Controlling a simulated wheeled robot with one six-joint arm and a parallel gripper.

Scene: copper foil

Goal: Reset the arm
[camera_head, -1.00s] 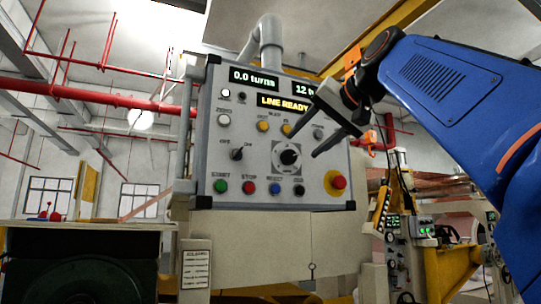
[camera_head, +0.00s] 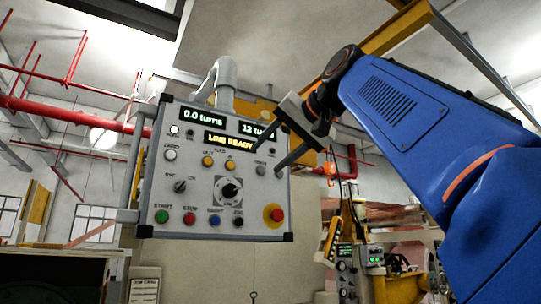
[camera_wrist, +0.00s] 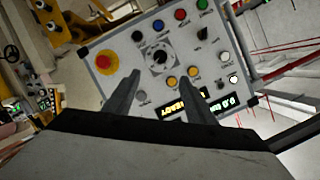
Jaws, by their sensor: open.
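My gripper (camera_head: 265,157) is open and empty at the end of my blue arm. In the head view its two dark fingers point down and left, overlapping the upper right part of a grey control panel (camera_head: 205,170). In the wrist view the spread fingers (camera_wrist: 159,75) point toward the panel (camera_wrist: 118,62), which appears upside down. No contact with the panel is evident, and the exact gap is hard to tell. The fingers cover part of the panel's right side and one display's edge.
The panel has a dial (camera_head: 230,191), a selector switch (camera_head: 180,186), a red stop knob on yellow (camera_head: 276,215) and several coloured buttons. Its displays read "0.0 turns" and "LINE READY" (camera_head: 229,140). Machinery (camera_head: 355,262) stands at lower right. A red pipe (camera_head: 60,112) runs behind.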

